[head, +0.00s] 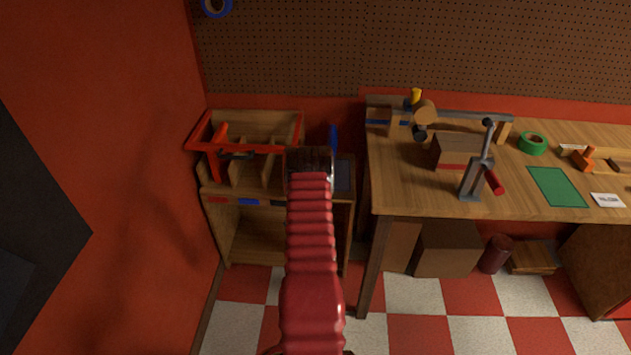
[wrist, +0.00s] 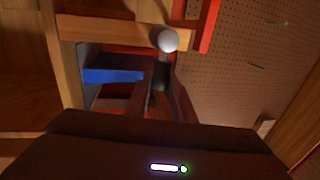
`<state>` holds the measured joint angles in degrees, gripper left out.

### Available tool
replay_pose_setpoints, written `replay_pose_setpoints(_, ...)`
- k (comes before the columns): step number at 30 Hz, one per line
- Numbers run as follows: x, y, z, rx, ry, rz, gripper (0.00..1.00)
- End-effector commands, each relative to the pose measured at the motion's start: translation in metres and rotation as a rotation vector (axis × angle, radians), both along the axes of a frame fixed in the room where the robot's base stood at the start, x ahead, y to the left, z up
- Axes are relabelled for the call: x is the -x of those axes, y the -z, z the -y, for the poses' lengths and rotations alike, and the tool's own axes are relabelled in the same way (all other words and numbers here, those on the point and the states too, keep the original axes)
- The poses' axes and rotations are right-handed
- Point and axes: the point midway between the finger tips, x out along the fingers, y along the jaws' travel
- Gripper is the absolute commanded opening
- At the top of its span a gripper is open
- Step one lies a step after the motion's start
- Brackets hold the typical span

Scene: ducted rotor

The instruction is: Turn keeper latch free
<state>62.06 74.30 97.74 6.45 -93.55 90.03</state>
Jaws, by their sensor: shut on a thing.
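In the wrist view my gripper (wrist: 160,88) reaches up from the bottom, its two dark fingers close together. They are shut on a dark stem topped by a pale grey ball (wrist: 167,40), seemingly the keeper latch's handle. A wooden bar (wrist: 110,29) runs behind the ball. A flat blue piece (wrist: 113,76) lies left of the fingers. Where the stem joins its mount is hidden. In the head view my red arm covers the fingers and the handle; a blue upright piece (head: 333,138) shows just beyond it.
A wooden cabinet (head: 226,228) with a red frame (head: 208,134) stands left of my arm, close to the red wall (head: 110,90). A workbench (head: 405,185) with a clamp-like stand (head: 475,178) and green tape (head: 532,143) is to the right. Pegboard (head: 400,45) rises behind.

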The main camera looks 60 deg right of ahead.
Motion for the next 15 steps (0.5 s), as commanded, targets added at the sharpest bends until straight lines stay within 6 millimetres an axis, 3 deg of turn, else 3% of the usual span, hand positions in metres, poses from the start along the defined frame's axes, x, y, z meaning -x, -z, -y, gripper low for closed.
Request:
replay_pose_setpoints(2,-0.0028,0.0029,-0.001,-0.008,-0.007,-0.003,0.0)
replay_pose_setpoints(3,-0.0029,0.003,-0.0011,-0.008,-0.007,-0.003,0.22)
replay_pose_setpoints(11,-0.002,0.0023,-0.0009,-0.006,-0.006,-0.003,0.4)
replay_pose_setpoints(15,-0.0016,0.0018,-0.0008,-0.004,-0.005,-0.003,0.4)
